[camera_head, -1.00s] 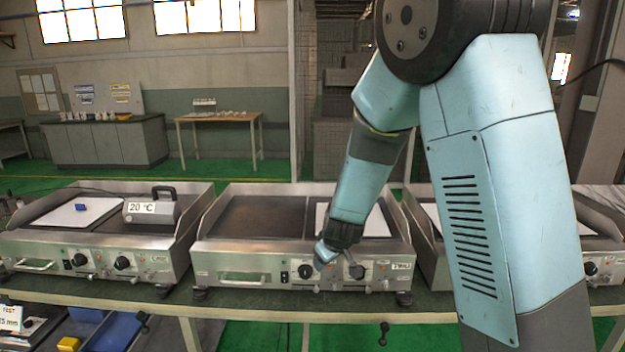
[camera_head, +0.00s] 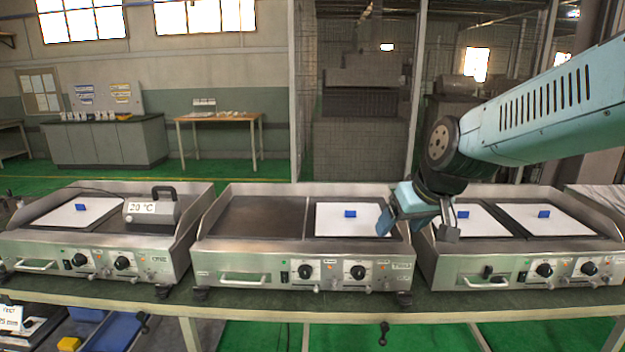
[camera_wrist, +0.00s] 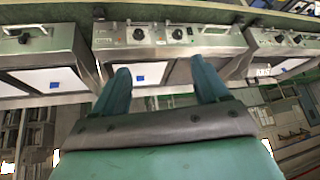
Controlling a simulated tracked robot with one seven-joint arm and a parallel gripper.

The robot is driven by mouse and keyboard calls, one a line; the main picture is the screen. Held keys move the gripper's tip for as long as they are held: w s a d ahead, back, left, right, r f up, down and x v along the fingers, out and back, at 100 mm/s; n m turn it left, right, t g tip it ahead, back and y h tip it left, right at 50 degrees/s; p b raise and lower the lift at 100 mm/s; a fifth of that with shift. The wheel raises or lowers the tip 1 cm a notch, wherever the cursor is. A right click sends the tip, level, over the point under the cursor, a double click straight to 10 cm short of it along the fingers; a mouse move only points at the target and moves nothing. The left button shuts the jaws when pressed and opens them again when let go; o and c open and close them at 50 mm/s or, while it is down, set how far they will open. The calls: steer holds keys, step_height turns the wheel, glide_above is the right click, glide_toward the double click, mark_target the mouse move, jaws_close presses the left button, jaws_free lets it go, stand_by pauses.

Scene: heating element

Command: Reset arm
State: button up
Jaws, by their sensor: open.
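My arm reaches in from the right in the head view, and my gripper (camera_head: 418,226) hangs above the gap between the middle and right heating units. In the wrist view my gripper (camera_wrist: 160,85) shows two teal fingers spread apart with nothing between them. The middle heating unit (camera_head: 290,262) has a white plate (camera_head: 352,226) with a blue block (camera_head: 350,213) on its right half; its left half is a bare dark plate. The right heating unit (camera_head: 505,262) carries two white plates with blue blocks, partly behind my gripper.
The left heating unit (camera_head: 95,258) holds a white plate and a display box (camera_head: 150,208) reading 20 °C. All units stand on a long green bench (camera_head: 250,312). A blue bin (camera_head: 115,330) is below at left.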

steer(key=s+d+r+m+h, duration=0.1)
steer(key=s+d+r, duration=0.1)
steer(key=s, duration=0.4)
steer(key=s+d+r+m+h, duration=0.1)
steer(key=s+d+m, duration=0.1)
steer(key=s+d, duration=0.2)
steer(key=s, duration=0.2)
steer(key=shift+s+r, duration=0.4)
steer(key=shift+c, duration=0.4)
